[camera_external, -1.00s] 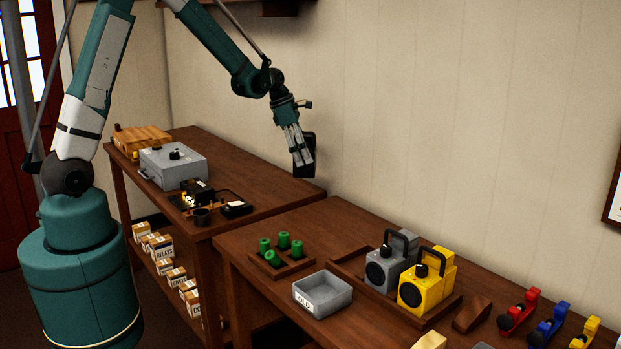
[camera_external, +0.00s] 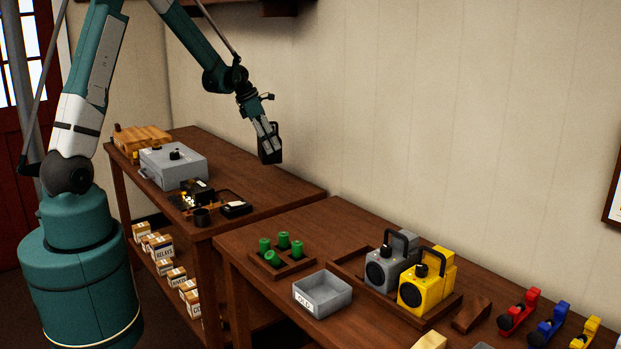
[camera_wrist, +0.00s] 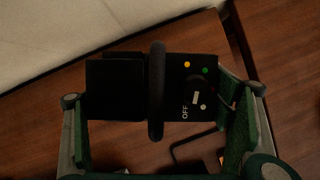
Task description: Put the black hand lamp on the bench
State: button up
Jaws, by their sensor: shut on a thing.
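The black hand lamp (camera_external: 269,151) is held in my gripper (camera_external: 268,140) above the back right part of the far bench (camera_external: 255,177). In the wrist view, the lamp (camera_wrist: 125,88) lies between my two finger pads, with its dark handle (camera_wrist: 156,90) across the middle. Its panel shows a yellow dot, a green dot and a switch marked OFF. My gripper (camera_wrist: 165,125) is shut on the lamp. The lamp looks apart from the bench top, and its underside is hidden.
The far bench bears a grey case (camera_external: 173,165), a wooden box (camera_external: 142,140) and a tray of small black parts (camera_external: 212,197). The near bench (camera_external: 335,221) bears green cylinders, a grey bin (camera_external: 322,294), and grey (camera_external: 384,274) and yellow lamps (camera_external: 425,290). The far bench's back right is clear.

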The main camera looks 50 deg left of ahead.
aim_at(259, 144)
jog(key=shift+f, duration=0.1)
dwell(0.5)
jog(key=shift+f, duration=3.05)
jog(key=shift+f, duration=0.1)
jog(key=shift+f, duration=1.75)
jog(key=shift+f, duration=0.15)
jog(key=o, duration=1.2)
jog(key=shift+v, duration=6.15)
